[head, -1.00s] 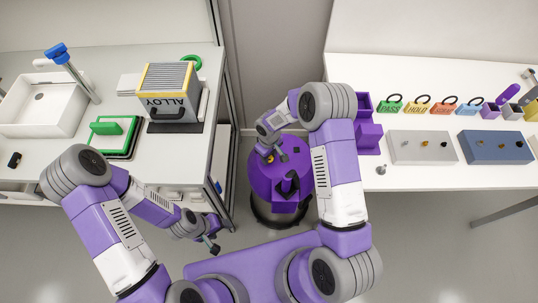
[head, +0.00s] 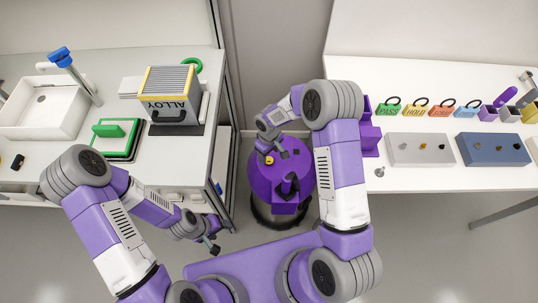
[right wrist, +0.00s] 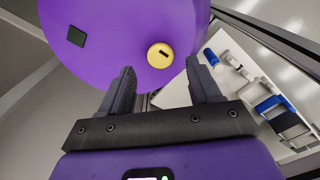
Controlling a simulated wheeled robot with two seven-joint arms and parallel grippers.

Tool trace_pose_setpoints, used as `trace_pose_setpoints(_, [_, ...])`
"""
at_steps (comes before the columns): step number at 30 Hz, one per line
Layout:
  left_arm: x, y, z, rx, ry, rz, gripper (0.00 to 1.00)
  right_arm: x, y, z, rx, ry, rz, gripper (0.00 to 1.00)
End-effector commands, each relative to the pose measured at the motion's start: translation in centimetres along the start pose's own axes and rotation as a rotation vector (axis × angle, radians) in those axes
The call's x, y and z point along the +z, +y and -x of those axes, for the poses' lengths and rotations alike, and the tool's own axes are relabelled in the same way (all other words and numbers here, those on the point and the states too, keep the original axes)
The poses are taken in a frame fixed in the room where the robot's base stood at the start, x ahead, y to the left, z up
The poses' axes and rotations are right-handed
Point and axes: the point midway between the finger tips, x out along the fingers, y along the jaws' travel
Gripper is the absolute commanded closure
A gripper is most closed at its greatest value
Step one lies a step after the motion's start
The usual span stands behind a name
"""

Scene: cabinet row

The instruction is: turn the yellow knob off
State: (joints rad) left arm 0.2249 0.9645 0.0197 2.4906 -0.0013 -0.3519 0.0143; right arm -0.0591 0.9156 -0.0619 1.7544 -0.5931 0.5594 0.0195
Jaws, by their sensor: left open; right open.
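A small yellow knob (head: 422,147) sits in the middle of a grey panel (head: 395,158) on the right table, between a grey knob and a dark knob. It is too small to tell which way it is turned. My right gripper (head: 276,156) is open and empty, low between the two tables and well to the left of the panel. In the right wrist view its fingers (right wrist: 162,92) stand apart with nothing between them. My left gripper (head: 212,246) is open, near the left table's front edge.
A blue panel (head: 490,160) with several small knobs stands right of the grey one. Behind them are coloured tags (head: 414,111) with black loops and small bins. The left table holds a sink (head: 45,105), the ALLOY box (head: 170,95) and a green-topped block (head: 115,135).

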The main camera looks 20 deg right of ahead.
Motion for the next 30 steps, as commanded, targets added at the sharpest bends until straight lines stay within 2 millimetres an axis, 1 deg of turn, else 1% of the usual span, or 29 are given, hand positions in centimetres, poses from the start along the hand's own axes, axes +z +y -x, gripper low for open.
trace_pose_setpoints(1, [0.0, 0.2, 0.5, 0.000, 0.000, 0.000, 0.37, -0.1, 0.0, 1.2, 0.000, 0.002, 0.000, 0.37])
trace_pose_setpoints(3, [0.0, 0.3, 0.8, 0.000, 0.000, 0.000, 0.37, -0.1, 0.0, 2.3, 0.000, 0.002, -0.001, 0.37])
trace_pose_setpoints(7, [0.1, 0.4, 1.1, 0.000, 0.000, 0.000, 0.37, 0.0, 0.0, 3.5, 0.000, 0.001, 0.000, 0.37])
trace_pose_setpoints(11, [0.1, 0.4, 1.2, 0.000, 0.000, 0.000, 0.37, 0.0, -0.1, 3.9, 0.000, -0.001, 0.001, 0.37])
trace_pose_setpoints(26, [0.1, 0.4, 1.2, 0.000, 0.000, 0.000, 0.37, 0.0, -0.1, 3.9, -0.001, -0.001, 0.000, 0.37])
trace_pose_setpoints(29, [0.1, 0.7, 1.9, 0.000, 0.000, 0.000, 0.37, 0.0, 0.0, 4.6, -0.001, 0.000, 0.000, 0.37])
trace_pose_setpoints(30, [0.1, 0.9, 2.5, 0.000, 0.000, 0.000, 0.37, 0.0, 0.0, 5.3, -0.001, 0.000, 0.000, 0.37])
